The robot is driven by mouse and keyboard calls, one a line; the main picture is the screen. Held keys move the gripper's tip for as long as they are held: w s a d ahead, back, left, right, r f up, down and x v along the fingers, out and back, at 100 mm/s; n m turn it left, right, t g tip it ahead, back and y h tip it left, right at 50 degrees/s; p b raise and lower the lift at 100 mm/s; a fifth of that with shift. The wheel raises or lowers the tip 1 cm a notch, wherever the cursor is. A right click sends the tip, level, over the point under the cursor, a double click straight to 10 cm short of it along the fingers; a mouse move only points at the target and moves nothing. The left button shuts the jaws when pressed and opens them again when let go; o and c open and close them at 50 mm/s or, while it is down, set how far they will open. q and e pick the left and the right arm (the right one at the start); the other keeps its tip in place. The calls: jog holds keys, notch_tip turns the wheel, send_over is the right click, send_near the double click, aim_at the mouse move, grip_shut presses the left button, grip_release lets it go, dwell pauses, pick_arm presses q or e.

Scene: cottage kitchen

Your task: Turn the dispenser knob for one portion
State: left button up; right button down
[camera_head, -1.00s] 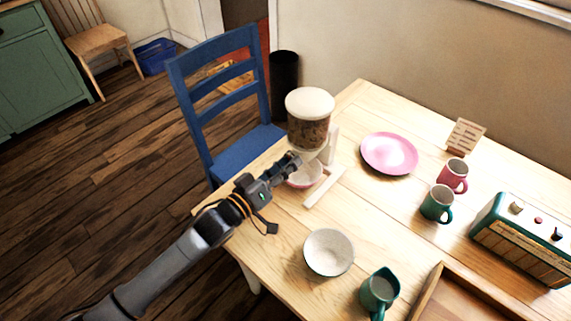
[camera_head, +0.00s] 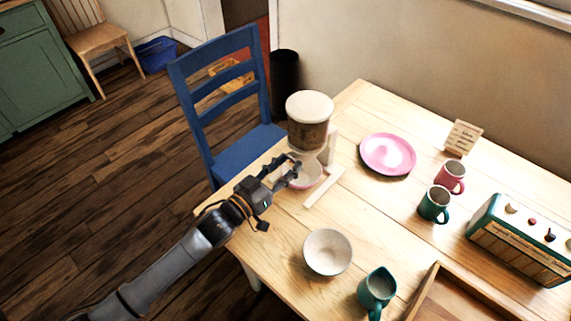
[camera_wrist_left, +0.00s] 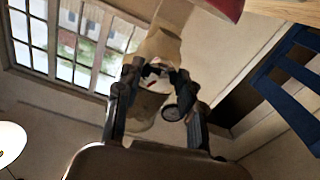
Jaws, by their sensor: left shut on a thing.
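The dispenser (camera_head: 309,108) stands near the table's far left edge, with a white lid, a clear container of brown contents and a pale stand. A pink bowl (camera_head: 308,175) sits under its outlet, partly hidden by my gripper. My left gripper (camera_head: 296,170) reaches in from the left at the dispenser's lower front, just above the bowl. In the left wrist view its fingers (camera_wrist_left: 157,73) close around a small part at the dispenser's underside, apparently the knob. The knob itself is mostly hidden by the fingers. My right gripper is not in view.
A white bowl (camera_head: 328,252), a teal jug (camera_head: 377,289) and a wooden tray (camera_head: 425,293) are nearer. A pink plate (camera_head: 387,154), two mugs (camera_head: 434,205), a small sign (camera_head: 464,137) and a teal radio-like box (camera_head: 520,240) stand right. A blue chair (camera_head: 240,150) stands at the table's left edge.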

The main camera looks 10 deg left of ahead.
pick_arm(q)
jog(key=shift+m, duration=0.6)
jog(key=o, duration=1.2)
jog(key=shift+c, duration=0.2)
jog(key=v, duration=1.2)
